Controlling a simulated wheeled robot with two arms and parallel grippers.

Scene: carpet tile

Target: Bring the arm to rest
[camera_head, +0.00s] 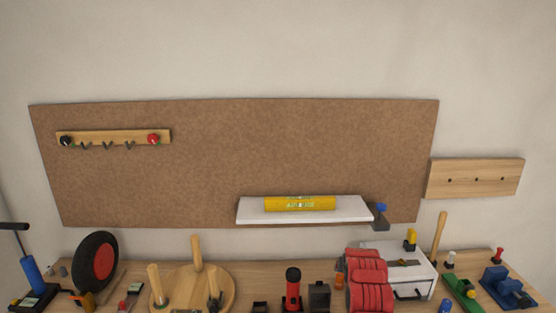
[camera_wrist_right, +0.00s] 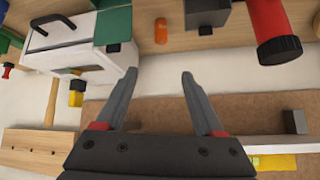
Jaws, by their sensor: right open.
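My right gripper (camera_wrist_right: 158,88) is open in the right wrist view, with nothing between its two grey fingers. The wrist view is upside down, with the bench things at its top and the wall board below. The fingers point toward the bench edge and the wall. A white box with a dark handle (camera_wrist_right: 80,45) is left of the fingers. No arm or gripper shows in the head view. My left gripper is not in view.
A workbench (camera_head: 130,280) holds a wheel (camera_head: 97,262), a three-legged stool (camera_head: 190,290), red rolls (camera_head: 367,280) and a white box (camera_head: 425,275).

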